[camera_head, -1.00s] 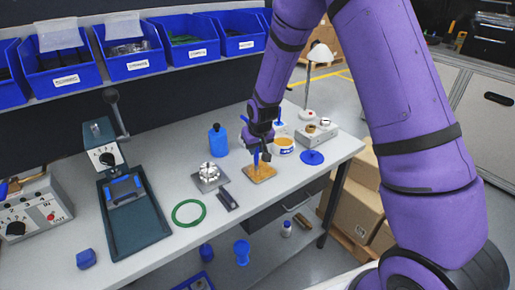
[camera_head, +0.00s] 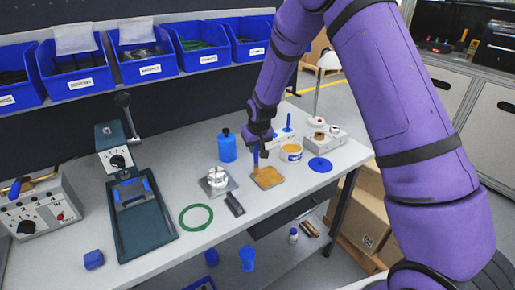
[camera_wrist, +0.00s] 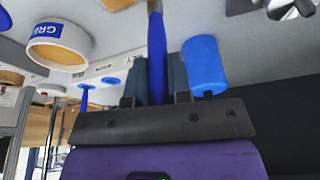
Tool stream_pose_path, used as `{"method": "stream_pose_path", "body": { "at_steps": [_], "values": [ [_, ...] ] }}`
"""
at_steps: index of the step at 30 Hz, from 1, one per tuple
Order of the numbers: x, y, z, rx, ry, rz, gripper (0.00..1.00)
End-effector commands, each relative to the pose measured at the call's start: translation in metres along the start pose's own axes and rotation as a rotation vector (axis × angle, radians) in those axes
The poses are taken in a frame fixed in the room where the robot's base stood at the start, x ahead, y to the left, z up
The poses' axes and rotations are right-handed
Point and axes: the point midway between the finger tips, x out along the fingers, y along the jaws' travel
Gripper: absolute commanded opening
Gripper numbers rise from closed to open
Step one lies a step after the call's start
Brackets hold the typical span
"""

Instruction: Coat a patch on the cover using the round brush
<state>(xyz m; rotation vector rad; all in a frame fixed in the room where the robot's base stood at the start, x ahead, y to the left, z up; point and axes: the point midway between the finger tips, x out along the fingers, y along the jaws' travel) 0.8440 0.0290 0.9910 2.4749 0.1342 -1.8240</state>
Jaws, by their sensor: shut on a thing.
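My gripper (camera_head: 258,142) is shut on the blue handle of the round brush (camera_head: 256,157). The handle also shows between the fingers in the wrist view (camera_wrist: 157,55). The brush points down at the far left part of the cover (camera_head: 268,178), a flat square plate whose top is largely amber-brown. I cannot tell whether the bristles touch it; in the wrist view the tip is cut off by the top edge. An open white and blue grease tub (camera_head: 291,153) with amber contents stands right of the cover; it also shows in the wrist view (camera_wrist: 58,47).
A blue lid (camera_head: 320,165) lies right of the tub. A blue bottle (camera_head: 227,147) stands behind the cover. A plate with a metal housing (camera_head: 216,182), a dark block (camera_head: 235,204) and a green ring (camera_head: 196,216) lie to the left. Blue-handled tools (camera_head: 288,122) stand behind the tub.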

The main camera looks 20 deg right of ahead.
Motion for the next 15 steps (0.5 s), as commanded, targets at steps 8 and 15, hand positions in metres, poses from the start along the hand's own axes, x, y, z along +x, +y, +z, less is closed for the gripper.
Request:
{"method": "stream_pose_path", "body": {
  "at_steps": [8, 15],
  "values": [
    [-0.004, 0.000, -0.001, 0.000, 0.000, 0.000, 0.00],
    [-0.023, 0.000, -0.007, 0.000, 0.001, 0.000, 0.00]
  ]
}}
